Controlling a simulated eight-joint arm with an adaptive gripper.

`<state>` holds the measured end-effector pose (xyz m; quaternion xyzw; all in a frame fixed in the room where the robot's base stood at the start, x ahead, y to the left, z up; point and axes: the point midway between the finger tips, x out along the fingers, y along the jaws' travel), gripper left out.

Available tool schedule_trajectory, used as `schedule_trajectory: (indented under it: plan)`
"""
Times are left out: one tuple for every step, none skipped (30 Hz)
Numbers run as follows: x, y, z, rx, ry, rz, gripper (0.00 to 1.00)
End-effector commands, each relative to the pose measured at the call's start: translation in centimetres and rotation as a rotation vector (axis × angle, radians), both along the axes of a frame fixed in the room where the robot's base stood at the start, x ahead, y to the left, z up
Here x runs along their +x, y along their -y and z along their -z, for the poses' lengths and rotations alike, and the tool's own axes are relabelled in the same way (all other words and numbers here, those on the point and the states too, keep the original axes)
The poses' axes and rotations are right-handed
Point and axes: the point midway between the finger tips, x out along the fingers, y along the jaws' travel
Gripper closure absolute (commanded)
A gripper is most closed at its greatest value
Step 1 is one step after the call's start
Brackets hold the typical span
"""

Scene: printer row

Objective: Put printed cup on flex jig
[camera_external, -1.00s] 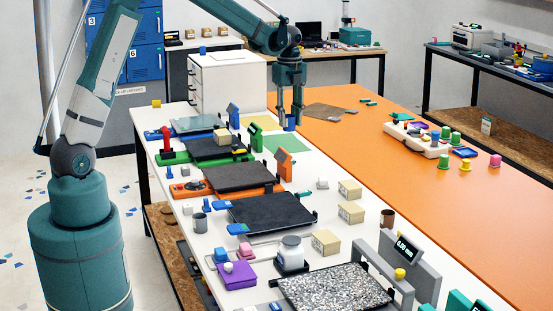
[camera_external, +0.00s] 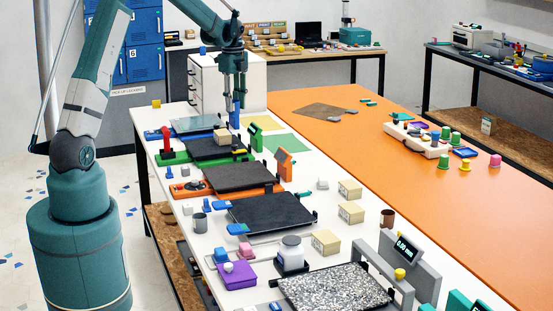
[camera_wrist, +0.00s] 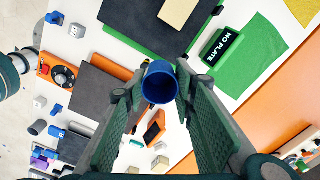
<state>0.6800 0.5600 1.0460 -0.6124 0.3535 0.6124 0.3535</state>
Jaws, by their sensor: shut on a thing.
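My gripper (camera_wrist: 158,100) is shut on a small blue cup (camera_wrist: 160,82), the printed cup, and holds it between its two fingers. In the wrist view I look down into its round opening. In the external view my gripper (camera_external: 235,92) is above the far-left end of the white table, near the first printers; the cup is small and partly hidden there. No label names the flex jig. A grey frame (camera_external: 418,262) with a lit display stands at the front right and may be it; I cannot tell for sure.
A row of printers with dark beds (camera_external: 270,212) fills the white table. A tan block (camera_external: 221,135) lies on the green one, which has a NO PLATE sign (camera_wrist: 222,46). Boxes (camera_external: 351,212) and a brown cup (camera_external: 387,219) stand to the right. The orange table (camera_external: 400,185) is largely clear.

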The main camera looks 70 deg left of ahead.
Motion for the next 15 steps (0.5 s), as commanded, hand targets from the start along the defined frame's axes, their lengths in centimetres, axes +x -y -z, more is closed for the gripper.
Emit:
schedule_trajectory:
  plan:
    - [-1.0,-1.3,-0.1,0.000,0.000,-0.021,0.80]
    - [-1.6,-2.0,-0.1,0.000,0.000,-0.033,0.80]
    - [-2.3,-3.0,-0.1,0.000,0.000,-0.048,0.80]
    - [-2.8,-3.6,-0.1,0.000,0.000,-0.059,0.80]
    - [-3.4,-4.3,-0.1,0.000,0.000,-0.071,0.80]
    - [-4.2,-5.2,-0.1,0.000,0.000,-0.085,0.80]
    - [-4.7,-5.9,-0.1,0.000,0.000,-0.097,0.80]
    - [-5.4,-6.6,-0.1,0.000,0.000,-0.108,0.80]
    - [-6.1,-7.4,-0.1,0.000,0.000,-0.123,0.80]
    - [-6.7,-8.1,-0.1,0.000,0.000,-0.134,0.80]
    - [-7.4,-8.7,-0.1,0.000,0.000,-0.145,0.80]
    - [-8.1,-9.5,0.0,0.000,0.000,-0.159,0.80]
    - [-8.7,-10.2,0.0,0.000,0.000,-0.171,0.80]
    - [-9.3,-10.7,0.0,0.000,0.000,-0.180,0.80]
    - [-10.0,-11.4,0.0,0.000,0.000,-0.193,0.80]
